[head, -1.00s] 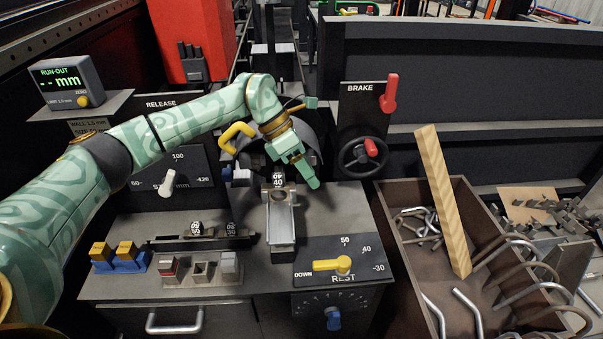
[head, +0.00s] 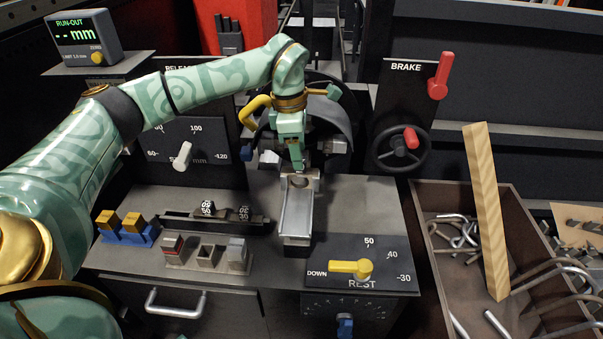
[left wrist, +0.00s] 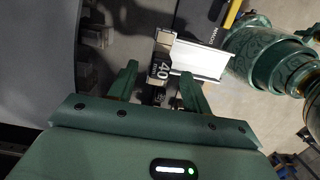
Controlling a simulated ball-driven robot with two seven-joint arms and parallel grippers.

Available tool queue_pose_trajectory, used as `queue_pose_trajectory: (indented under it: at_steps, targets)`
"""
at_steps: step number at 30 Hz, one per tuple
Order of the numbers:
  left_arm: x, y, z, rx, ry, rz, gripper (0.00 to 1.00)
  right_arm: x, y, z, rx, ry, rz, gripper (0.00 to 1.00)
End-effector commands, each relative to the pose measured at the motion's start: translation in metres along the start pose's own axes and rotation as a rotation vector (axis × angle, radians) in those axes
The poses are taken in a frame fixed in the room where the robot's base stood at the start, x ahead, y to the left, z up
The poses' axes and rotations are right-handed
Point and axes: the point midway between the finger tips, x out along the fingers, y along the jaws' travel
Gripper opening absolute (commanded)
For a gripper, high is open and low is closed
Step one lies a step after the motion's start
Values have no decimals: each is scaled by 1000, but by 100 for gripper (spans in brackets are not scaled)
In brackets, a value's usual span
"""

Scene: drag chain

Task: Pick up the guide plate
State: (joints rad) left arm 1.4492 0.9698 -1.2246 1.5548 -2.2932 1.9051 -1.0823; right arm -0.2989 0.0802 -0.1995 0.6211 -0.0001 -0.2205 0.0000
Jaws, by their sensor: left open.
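A dark guide plate marked 40 (left wrist: 162,70) shows in the left wrist view at the end of a pale metal channel. My left gripper (left wrist: 158,76) is open, with its two green fingers on either side of the dark marked part. Whether they touch it I cannot tell. In the head view my left gripper (head: 297,160) points down over the far end of the metal channel (head: 296,215) and hides the plate there. Two more dark numbered pieces (head: 207,208) stand in a rack left of the channel. My right gripper is not in view.
A yellow REST lever (head: 350,267) points to DOWN at the bench front. Blue-based brass blocks (head: 127,227) and a row of small blocks (head: 205,256) sit left. A bin (head: 425,205) with bent rods and a wooden bar (head: 486,210) stands right. A yellow handle (head: 253,110) is close beside my left wrist.

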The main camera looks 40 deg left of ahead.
Motion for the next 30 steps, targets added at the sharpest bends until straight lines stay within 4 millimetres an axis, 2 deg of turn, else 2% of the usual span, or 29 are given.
queue_pose_trajectory:
  at_steps: [9, 16, 17, 21, 22, 30]
  targets:
    - [51, 0, 0, 1, 2, -4, 49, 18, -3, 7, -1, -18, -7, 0]
    - [51, 0, 0, 0, 0, -1, 49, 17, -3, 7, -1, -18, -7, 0]
    - [51, 0, 0, 0, 0, -1, 44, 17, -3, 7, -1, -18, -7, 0]
    - [51, 0, 0, 0, 0, -1, 5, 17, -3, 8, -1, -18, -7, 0]
    - [51, 0, 0, 0, 0, -1, 0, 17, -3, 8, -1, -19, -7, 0]
    - [49, 0, 0, 0, 0, 0, 0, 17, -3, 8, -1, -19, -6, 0]
